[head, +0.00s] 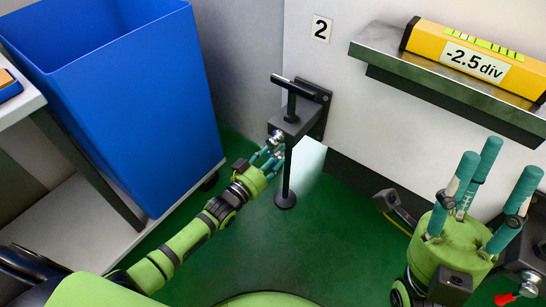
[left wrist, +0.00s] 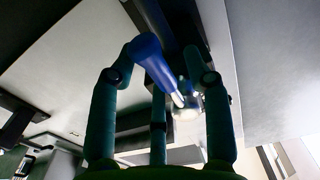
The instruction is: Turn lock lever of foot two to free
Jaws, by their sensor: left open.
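Foot two (head: 293,125) is a black bracket on the pale machine wall, with a T-shaped handle on top and a spindle down to a round pad on the green floor. A sign "2" (head: 321,28) is above it. My left gripper (head: 270,153) is open at the near left side of the bracket, by a silver hub. In the left wrist view, a blue lever (left wrist: 150,58) with a metal shank lies between its spread fingers (left wrist: 160,75); contact cannot be told. The lever is mostly hidden in the head view. My right gripper (head: 497,165) is open, empty, fingers up.
A blue bin (head: 130,110) on casters stands left of the foot. A yellow level (head: 480,60) reading "-2.5 div" lies on a metal ledge (head: 440,80). Another black foot (head: 528,258) with a red lever (head: 515,295) is at the lower right. Floor between is mostly clear.

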